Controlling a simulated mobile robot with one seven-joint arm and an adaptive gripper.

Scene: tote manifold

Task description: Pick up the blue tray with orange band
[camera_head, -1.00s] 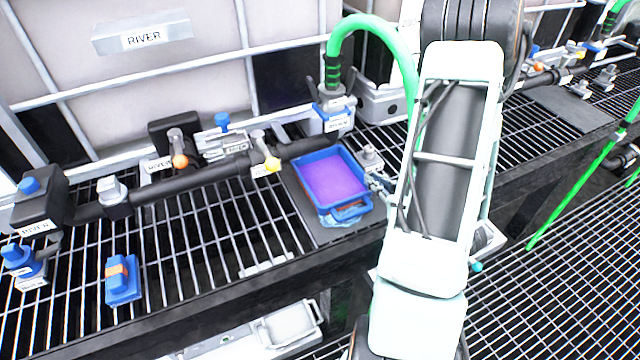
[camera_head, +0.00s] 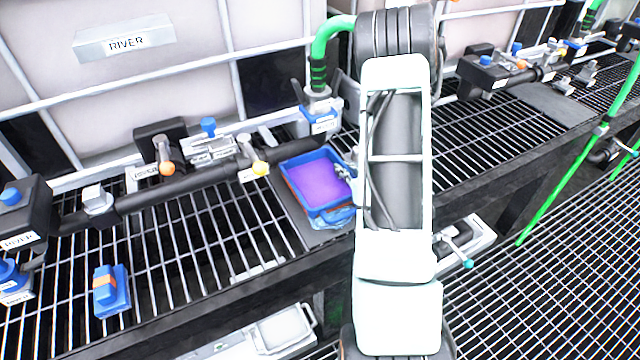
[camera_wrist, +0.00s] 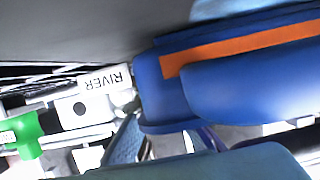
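The blue tray (camera_head: 335,216) with a purple inside sits on a dark plate on the grating, just left of my arm. An orange strip shows along its left side, and the tray looks slightly tilted. In the wrist view the tray (camera_wrist: 160,95) is very close, with its orange band along the upper right and a rounded blue rim or handle in front. My gripper (camera_head: 346,172) is at the tray's right edge, mostly hidden by my arm. Parts of the fingers (camera_wrist: 135,150) show below the tray in the wrist view. Their full closure and contact are hidden.
A black pipe (camera_head: 180,190) with valves runs behind and left of the tray. A green hose (camera_head: 319,60) rises behind it. A small blue block with an orange band (camera_head: 110,292) lies on the grating at left. A "RIVER" tank (camera_head: 180,75) stands behind.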

